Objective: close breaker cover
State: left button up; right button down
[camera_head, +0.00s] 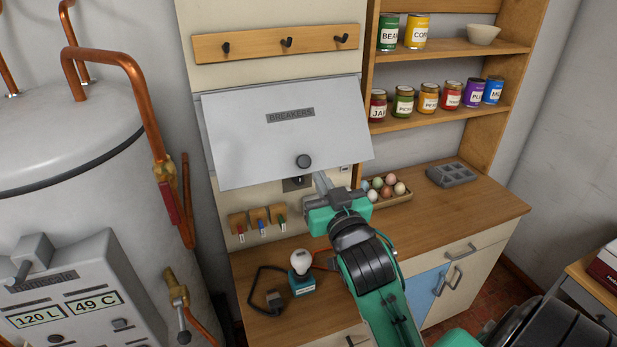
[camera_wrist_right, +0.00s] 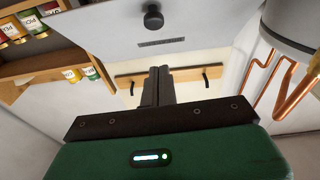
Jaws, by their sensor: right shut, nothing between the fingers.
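The breaker cover (camera_head: 250,125) is a pale grey panel with a dark "BREAKERS" label and a round dark knob (camera_head: 304,161) near its lower edge. It hangs on the wall below the hook rail and looks tilted, its lower edge standing out from the wall. Its outer face, with the knob, also shows at the top of the right wrist view (camera_wrist_right: 205,28). My right gripper (camera_head: 321,181) is shut and empty, just below and right of the knob, near the cover's lower edge; contact cannot be told. The fingers also show in the wrist view (camera_wrist_right: 157,85). My left gripper is out of view.
Below the cover are a dark latch plate (camera_head: 297,183) and several small key holders. Shelves with cans stand right; a boiler (camera_head: 70,150) stands left.

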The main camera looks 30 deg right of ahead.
aim_at(303, 156)
jog(key=w, duration=0.2)
jog(key=w+d+f+b, duration=0.1)
jog(key=w, duration=0.2)
jog(key=w+d, duration=0.1)
jog(key=w, duration=0.2)
jog(key=shift+d+f+b, duration=0.15)
jog(key=shift+f+b, duration=0.25)
